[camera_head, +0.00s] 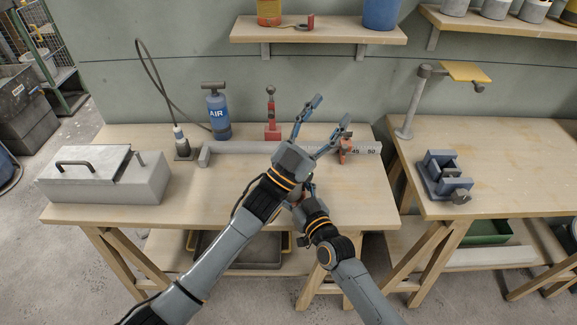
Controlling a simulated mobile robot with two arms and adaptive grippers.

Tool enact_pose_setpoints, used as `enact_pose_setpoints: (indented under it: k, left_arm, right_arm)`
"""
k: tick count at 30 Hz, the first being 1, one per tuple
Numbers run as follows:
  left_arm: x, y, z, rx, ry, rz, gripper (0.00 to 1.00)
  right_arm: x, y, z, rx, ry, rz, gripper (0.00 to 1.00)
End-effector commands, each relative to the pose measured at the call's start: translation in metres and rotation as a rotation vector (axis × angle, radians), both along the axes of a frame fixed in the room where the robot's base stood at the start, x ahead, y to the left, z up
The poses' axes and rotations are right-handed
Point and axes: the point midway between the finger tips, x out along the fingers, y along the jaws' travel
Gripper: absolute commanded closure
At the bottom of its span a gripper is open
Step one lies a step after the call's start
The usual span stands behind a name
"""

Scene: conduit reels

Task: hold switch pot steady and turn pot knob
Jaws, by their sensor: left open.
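My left gripper (330,111) is open, with its two fingers spread above the back middle of the workbench (230,200). Nothing shows between its fingertips. My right gripper (305,188) is mostly hidden behind my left wrist, near the bench's front half. I cannot tell whether it is open or holds anything. I cannot make out a switch pot or pot knob for certain; my crossed arms cover part of the bench. A red upright device with a round knob on top (272,118) stands at the back of the bench, left of my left gripper and apart from it.
A grey measuring bar (240,148) with a red slider (345,149) runs along the bench. A grey metal box (105,180), a blue AIR canister (216,113) and a corded tool (181,145) stand left. A vise (444,178) sits on the right bench. A shelf (330,36) hangs above.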

Motion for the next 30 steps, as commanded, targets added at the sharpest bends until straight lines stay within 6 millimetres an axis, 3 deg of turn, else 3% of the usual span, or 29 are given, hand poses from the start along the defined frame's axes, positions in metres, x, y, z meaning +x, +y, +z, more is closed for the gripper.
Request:
enact_pose_setpoints:
  k: [1,6,12,16,20,23,30]
  left_arm:
    - [0.0,0.019,-0.019,-0.017,0.09,0.062,0.46]
    - [-0.008,0.074,-0.083,-0.003,0.377,0.22,0.46]
    - [-0.045,0.113,-0.143,0.072,0.628,0.27,0.46]
    - [-0.066,0.124,-0.163,0.115,0.712,0.265,0.46]
    - [-0.074,0.127,-0.17,0.136,0.747,0.256,0.46]
    - [-0.069,0.125,-0.171,0.139,0.753,0.255,0.46]
    - [-0.03,0.105,-0.171,0.139,0.752,0.255,0.46]
  right_arm:
    - [0.0,0.0,-0.001,-0.001,0.002,0.0,0.76]
    - [0.0,0.0,-0.001,-0.001,0.002,0.0,0.76]
    - [0.0,0.0,-0.001,-0.001,0.002,0.0,0.76]
    - [0.0,0.0,-0.001,-0.001,0.002,0.0,0.76]
    - [0.0,0.0,-0.001,0.0,0.001,0.0,0.76]
    - [0.0,0.0,0.0,0.0,0.001,0.0,0.76]
    - [0.0,0.0,0.0,0.0,0.001,0.0,0.76]
